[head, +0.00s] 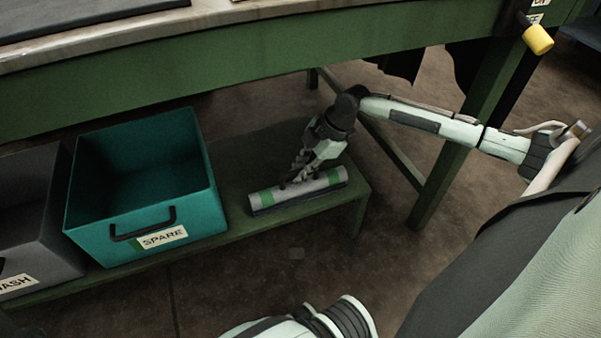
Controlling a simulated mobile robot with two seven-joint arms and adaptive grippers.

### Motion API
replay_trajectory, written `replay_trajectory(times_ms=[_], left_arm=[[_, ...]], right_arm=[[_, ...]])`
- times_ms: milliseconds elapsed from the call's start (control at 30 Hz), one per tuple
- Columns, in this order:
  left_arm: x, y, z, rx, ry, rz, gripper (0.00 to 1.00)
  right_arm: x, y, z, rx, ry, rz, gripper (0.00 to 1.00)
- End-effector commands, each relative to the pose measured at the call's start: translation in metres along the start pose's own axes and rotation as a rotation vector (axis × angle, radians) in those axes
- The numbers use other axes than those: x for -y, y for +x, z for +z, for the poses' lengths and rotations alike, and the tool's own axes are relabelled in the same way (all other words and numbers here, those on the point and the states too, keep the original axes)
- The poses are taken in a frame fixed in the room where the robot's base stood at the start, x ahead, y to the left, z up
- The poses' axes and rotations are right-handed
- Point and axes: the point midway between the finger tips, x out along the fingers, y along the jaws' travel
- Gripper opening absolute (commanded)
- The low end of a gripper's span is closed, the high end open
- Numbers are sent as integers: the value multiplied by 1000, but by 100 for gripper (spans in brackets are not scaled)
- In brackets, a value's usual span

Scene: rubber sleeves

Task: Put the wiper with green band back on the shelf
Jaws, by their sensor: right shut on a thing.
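The wiper (328,180) is a grey bar with green bands near its two ends and a dark lower edge. It lies lengthwise at the right end of the low green shelf (232,229), or very close above it; I cannot tell whether it bears fully on the shelf. My right gripper (291,182) reaches down from above and is shut on the wiper near its middle. The fingertips are partly lost against the bar. My left gripper is not in view; only a pale part of my arm shows at the bottom edge.
A teal bin (205,205) labelled SPARE stands on the shelf left of the wiper, with a gap between. A grey bin (30,250) stands further left. The green workbench (240,62) runs above the shelf. A green leg (470,130) stands at right near my arm.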

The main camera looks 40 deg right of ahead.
Motion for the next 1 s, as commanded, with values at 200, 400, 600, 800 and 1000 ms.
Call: replay_trajectory(times_ms=[200,400,600,800,1000], left_arm=[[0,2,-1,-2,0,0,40],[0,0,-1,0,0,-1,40],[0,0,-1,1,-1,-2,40],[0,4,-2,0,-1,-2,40],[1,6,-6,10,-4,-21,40]], right_arm=[[0,-1,0,1,0,1,0],[0,0,0,1,0,-1,32],[0,0,0,1,0,-1,33],[-1,-10,0,3,0,0,33],[-1,-45,0,4,0,-1,33]])
